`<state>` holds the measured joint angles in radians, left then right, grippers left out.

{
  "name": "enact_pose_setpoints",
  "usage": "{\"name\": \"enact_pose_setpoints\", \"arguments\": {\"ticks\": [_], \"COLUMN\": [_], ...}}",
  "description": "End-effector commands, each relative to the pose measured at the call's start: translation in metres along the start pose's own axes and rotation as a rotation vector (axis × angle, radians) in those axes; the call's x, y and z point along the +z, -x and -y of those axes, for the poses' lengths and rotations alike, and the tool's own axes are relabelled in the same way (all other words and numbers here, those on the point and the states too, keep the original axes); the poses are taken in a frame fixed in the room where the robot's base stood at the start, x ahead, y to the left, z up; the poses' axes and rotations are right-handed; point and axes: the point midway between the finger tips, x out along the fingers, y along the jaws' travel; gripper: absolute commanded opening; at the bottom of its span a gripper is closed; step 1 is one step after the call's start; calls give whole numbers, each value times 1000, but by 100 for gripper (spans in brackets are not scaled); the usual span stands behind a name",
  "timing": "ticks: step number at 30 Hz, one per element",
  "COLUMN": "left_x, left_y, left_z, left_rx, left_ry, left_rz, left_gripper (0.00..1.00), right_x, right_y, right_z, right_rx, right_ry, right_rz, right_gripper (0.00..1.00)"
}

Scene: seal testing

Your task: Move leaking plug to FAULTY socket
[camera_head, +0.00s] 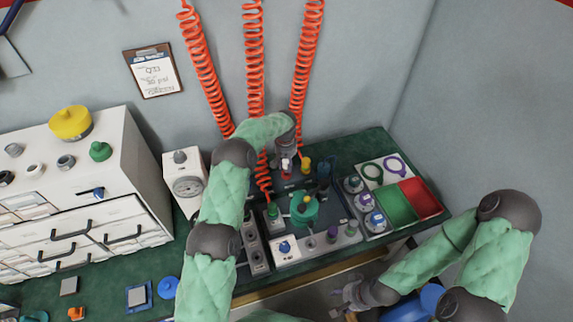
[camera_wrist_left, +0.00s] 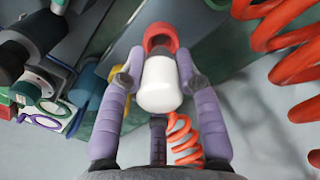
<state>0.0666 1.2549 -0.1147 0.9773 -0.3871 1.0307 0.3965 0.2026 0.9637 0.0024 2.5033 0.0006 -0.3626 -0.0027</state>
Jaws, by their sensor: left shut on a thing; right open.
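My left gripper (camera_head: 287,163) is at the back of the test rig (camera_head: 330,258). In the left wrist view its purple fingers (camera_wrist_left: 160,82) are shut on a plug with a white body (camera_wrist_left: 160,88) and a red ring-shaped end (camera_wrist_left: 160,36). The plug also shows in the head view as a small red and white piece (camera_head: 286,171). An orange hose (camera_wrist_left: 181,135) hangs close behind it; whether it joins the plug is hidden. My right gripper (camera_head: 350,295) is open and empty, low in front of the table edge. No socket label is readable, so I cannot tell which is FAULTY.
A round green fixture (camera_head: 304,207) stands mid-rig, with a yellow piece (camera_head: 304,164) behind. Right of the rig are a green bin (camera_head: 397,207), a red bin (camera_head: 419,197) and rings (camera_head: 394,166). A gauge (camera_head: 187,187) and white drawers (camera_head: 70,225) stand left.

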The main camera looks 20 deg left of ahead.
Motion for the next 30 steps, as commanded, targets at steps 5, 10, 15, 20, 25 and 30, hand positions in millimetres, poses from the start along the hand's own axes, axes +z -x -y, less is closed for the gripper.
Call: {"name": "enact_pose_setpoints", "arguments": {"ticks": [5, 10, 15, 20, 25, 30], "left_x": [0, 0, 0, 0, 0, 0], "left_y": [0, 0, 0, -2, -5, -8], "left_z": [0, 0, 0, 0, 0, 1], "left_rx": [0, 0, 0, 0, 0, 0], "left_ry": [0, 0, 0, 0, 0, 0], "left_rz": [-1, 0, 0, 0, -1, -1], "left_gripper": [0, 0, 0, 0, 0, 0], "right_x": [0, 0, 0, 0, 0, 0], "right_y": [-2, -2, -2, -4, -6, -8], "right_z": [-1, -1, -1, -1, -2, -3], "right_rx": [0, 0, 0, 0, 0, 0], "right_ry": [0, 0, 0, 0, 0, 0], "right_rz": [0, 0, 0, 0, 0, 0], "right_gripper": [49, 49, 49, 49, 49, 49]}}
